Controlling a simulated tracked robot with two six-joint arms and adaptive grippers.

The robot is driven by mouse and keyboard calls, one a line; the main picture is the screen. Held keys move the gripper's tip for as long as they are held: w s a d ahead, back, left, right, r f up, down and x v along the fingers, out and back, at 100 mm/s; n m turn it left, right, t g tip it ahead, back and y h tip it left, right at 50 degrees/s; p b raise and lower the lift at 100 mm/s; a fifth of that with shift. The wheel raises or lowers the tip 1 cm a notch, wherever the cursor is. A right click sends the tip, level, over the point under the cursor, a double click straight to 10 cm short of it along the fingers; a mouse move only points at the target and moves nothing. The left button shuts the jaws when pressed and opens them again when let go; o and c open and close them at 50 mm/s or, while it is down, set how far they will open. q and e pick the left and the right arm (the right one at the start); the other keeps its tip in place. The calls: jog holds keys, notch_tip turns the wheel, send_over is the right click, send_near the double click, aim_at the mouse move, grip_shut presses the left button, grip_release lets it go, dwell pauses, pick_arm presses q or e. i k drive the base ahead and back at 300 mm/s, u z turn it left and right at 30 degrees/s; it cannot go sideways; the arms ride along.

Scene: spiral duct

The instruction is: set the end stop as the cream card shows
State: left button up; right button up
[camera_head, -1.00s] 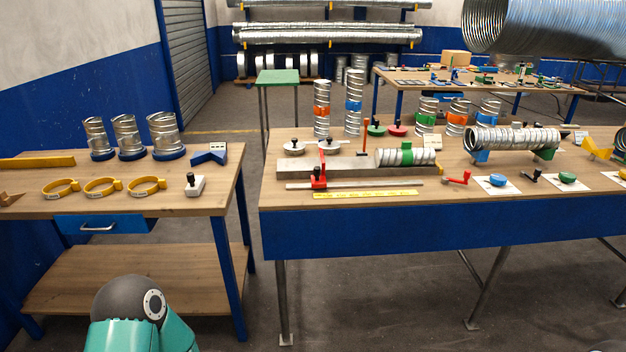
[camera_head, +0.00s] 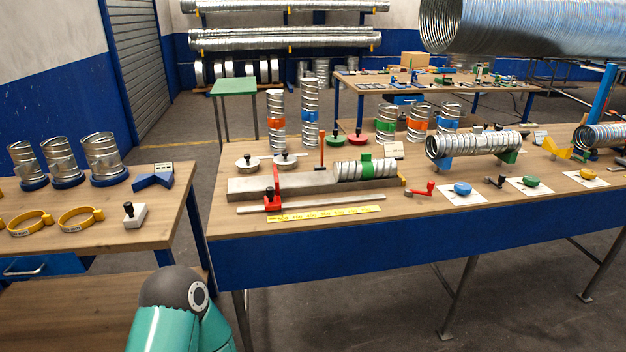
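The red end stop (camera_head: 272,201) sits at the left part of a thin grey rail (camera_head: 340,199) along the front of the main bench (camera_head: 420,228). A yellow scale strip (camera_head: 325,213) lies just in front of the rail; its marks are too small to read. A cream card (camera_head: 395,150) stands behind the right end of a grey trough (camera_head: 250,187); its print cannot be read. A spiral duct piece with a green band (camera_head: 366,167) lies in the trough. Neither gripper is in view; only a teal and grey arm part of mine shows at the bottom.
A gap separates the benches. A red crank (camera_head: 421,190) lies right of the rail. Floor in front is clear.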

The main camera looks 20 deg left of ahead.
aim_at(273, 202)
jog(key=z, duration=0.05)
jog(key=i, duration=0.95)
jog(key=u, duration=0.4)
